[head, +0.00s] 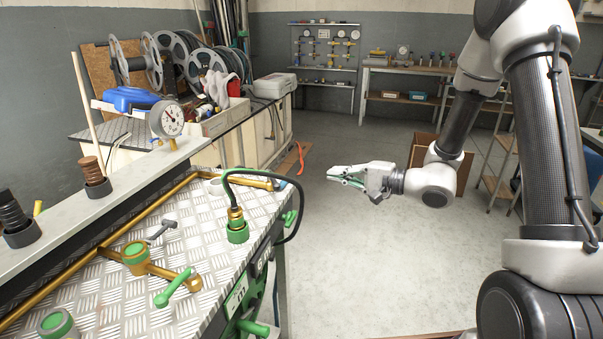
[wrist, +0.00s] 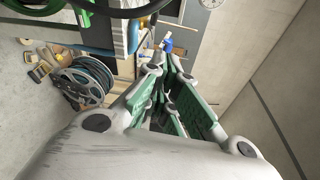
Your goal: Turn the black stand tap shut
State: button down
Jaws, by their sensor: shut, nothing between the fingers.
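A dark grey lever handle (head: 161,231) sits on the chequer-plate bench top (head: 190,215), beside a brass pipe. A black ribbed fitting (head: 13,217) stands on the ledge at the far left. I cannot tell for certain which of these is the black stand tap. A green lever (head: 174,287) and a green-topped brass fitting (head: 135,256) are nearer. My gripper (head: 336,176) is shut and empty, in the air to the right of the bench, apart from all taps. Its fingers also show in the wrist view (wrist: 166,75).
A black hose (head: 299,205) loops over the bench's right edge from a brass and green fitting (head: 236,226). A pressure gauge (head: 170,120) stands at the back of the bench. Hose reels (head: 185,55) are behind. The floor (head: 370,270) right of the bench is clear.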

aim_at(276, 184)
jog(key=w+a+f+n, duration=0.1)
jog(key=a+n, duration=0.1)
jog(key=a, duration=0.4)
jog(key=w+a+f+n+g, duration=0.1)
jog(key=a+n, duration=0.1)
jog(key=a, duration=0.4)
jog(key=shift+w+a+f, duration=0.2)
jog(key=shift+w+f, duration=0.15)
jog(key=shift+f, duration=0.05)
jog(key=shift+s+a, duration=0.35)
jog(key=shift+s, duration=0.05)
dwell(0.6)
jog(key=shift+s+a, duration=0.7)
jog(key=shift+a, duration=0.2)
jog(key=shift+s+a, duration=0.3)
jog(key=shift+a, duration=0.6)
